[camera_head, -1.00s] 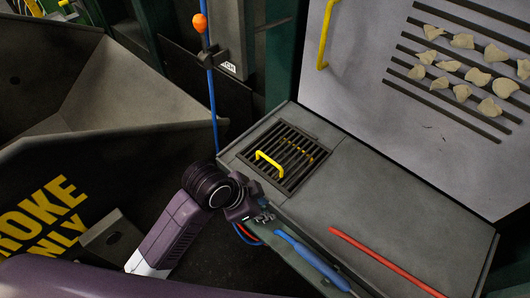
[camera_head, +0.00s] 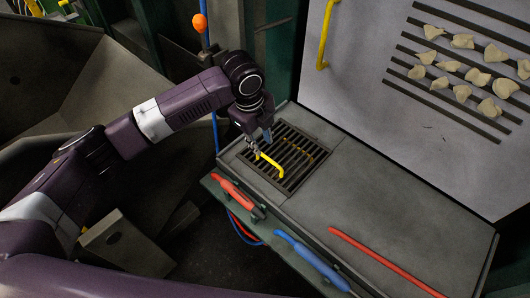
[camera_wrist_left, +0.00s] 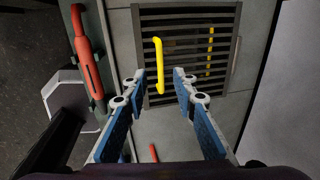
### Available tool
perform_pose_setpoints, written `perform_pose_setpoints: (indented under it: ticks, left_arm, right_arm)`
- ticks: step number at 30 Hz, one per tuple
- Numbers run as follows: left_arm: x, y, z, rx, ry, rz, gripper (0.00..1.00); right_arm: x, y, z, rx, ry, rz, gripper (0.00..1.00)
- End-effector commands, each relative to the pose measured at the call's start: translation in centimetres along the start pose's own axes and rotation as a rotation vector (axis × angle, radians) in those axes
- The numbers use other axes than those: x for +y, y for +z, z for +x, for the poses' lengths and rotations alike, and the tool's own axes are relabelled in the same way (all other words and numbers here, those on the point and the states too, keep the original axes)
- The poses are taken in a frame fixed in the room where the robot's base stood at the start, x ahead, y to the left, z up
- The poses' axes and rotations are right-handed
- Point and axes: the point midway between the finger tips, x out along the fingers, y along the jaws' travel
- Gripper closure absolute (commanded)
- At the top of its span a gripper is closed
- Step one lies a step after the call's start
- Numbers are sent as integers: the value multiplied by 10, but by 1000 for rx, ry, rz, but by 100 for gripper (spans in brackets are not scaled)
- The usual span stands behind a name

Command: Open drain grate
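The drain grate (camera_head: 296,158) is a dark barred square set in the grey bench top, lying flat and closed. A yellow handle (camera_head: 270,165) stands on its near left side. In the left wrist view the grate (camera_wrist_left: 222,62) lies ahead, and its yellow handle (camera_wrist_left: 159,66) lies beyond the fingertips, in line with the gap between them. My left gripper (camera_head: 258,148) is just above the handle's far end in the head view. In the left wrist view the left gripper (camera_wrist_left: 159,76) is open and empty, with blue-padded fingers apart. My right gripper is not in view.
A red handle (camera_head: 238,197) and a blue handle (camera_head: 310,262) run along the bench's front edge. A red bar (camera_head: 383,261) lies on the bench (camera_head: 420,230). A pale panel (camera_head: 370,80) with a yellow handle rises behind. The bench middle is clear.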

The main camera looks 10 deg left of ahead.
Motion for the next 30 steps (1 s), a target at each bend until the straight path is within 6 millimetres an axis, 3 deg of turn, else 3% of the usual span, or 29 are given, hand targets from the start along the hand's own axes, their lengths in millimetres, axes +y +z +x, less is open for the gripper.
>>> perform_pose_setpoints:
  ticks: [12, 23, 30]
  left_arm:
    - [1, -2, 61, 1, 2, 0, 74]
    - [1, -1, 69, 0, -1, 0, 74]
    - [1, -1, 69, 0, -1, 0, 98]
  right_arm:
    - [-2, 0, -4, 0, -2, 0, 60]
    - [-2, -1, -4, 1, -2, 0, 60]
    - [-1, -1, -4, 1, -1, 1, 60]
